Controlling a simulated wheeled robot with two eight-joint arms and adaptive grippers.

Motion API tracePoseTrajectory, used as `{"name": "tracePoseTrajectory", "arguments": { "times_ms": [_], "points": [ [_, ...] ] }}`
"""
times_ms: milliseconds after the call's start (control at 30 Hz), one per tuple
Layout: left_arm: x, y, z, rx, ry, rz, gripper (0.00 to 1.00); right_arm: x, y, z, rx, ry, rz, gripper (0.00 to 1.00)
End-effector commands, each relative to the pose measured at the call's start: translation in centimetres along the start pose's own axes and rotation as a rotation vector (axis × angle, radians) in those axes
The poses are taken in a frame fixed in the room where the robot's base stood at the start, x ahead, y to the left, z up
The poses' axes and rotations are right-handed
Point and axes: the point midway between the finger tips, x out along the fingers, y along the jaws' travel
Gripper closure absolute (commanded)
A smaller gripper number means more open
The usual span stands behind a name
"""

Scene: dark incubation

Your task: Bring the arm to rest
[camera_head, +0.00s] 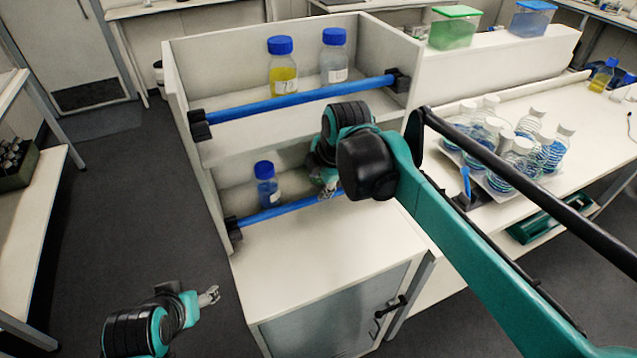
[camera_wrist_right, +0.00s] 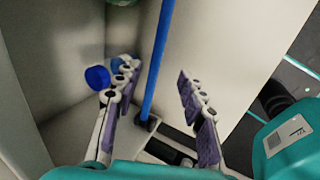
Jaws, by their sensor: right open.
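My right gripper (camera_head: 327,185) is at the lower compartment of the white shelf unit (camera_head: 300,262), close to the lower blue rail (camera_head: 285,213). In the right wrist view its two purple-padded fingers (camera_wrist_right: 158,75) are spread apart with nothing held. The blue rail (camera_wrist_right: 158,62) shows beyond and between them; whether they touch it I cannot tell. A blue-capped bottle (camera_head: 267,184) stands behind the rail, left of the gripper; its cap (camera_wrist_right: 97,77) shows beside the left finger. My left gripper (camera_head: 210,296) is low over the floor, left of the unit; its finger opening is too small to judge.
A yellow-liquid bottle (camera_head: 283,66) and a clear one (camera_head: 333,57) stand on the upper shelf behind the upper blue rail (camera_head: 300,99). A tray (camera_head: 493,190) of several bottles stands on the right bench. Open floor (camera_head: 120,215) lies left of the unit.

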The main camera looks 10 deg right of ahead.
Motion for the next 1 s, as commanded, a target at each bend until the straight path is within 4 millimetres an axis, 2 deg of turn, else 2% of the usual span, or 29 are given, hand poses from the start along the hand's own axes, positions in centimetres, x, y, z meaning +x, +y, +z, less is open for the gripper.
{"name": "tracePoseTrajectory", "arguments": {
  "times_ms": [333,467,567,800,900,1000],
  "points": [
    [0.0,0.0,0.0,0.0,0.0,0.0,0.36,0.0,-0.1,0.0,0.01,-0.001,0.001,0.59],
    [0.1,0.0,0.1,0.0,0.0,0.0,0.36,-0.2,-1.8,0.2,0.141,-0.008,0.016,0.59],
    [0.3,0.0,0.2,0.0,0.0,0.0,0.36,-0.5,-4.8,0.6,0.378,-0.017,0.043,0.59],
    [0.8,0.0,0.6,0.0,0.0,0.0,0.36,0.4,-14.1,1.4,1.128,0.0,0.144,0.59],
    [0.9,0.0,0.7,0.0,0.0,0.0,0.36,1.2,-17.1,1.5,1.385,0.023,0.181,0.59],
    [1.0,0.0,0.7,0.0,0.0,0.0,0.36,1.9,-19.2,1.6,1.573,0.046,0.207,0.59]
  ]
}}
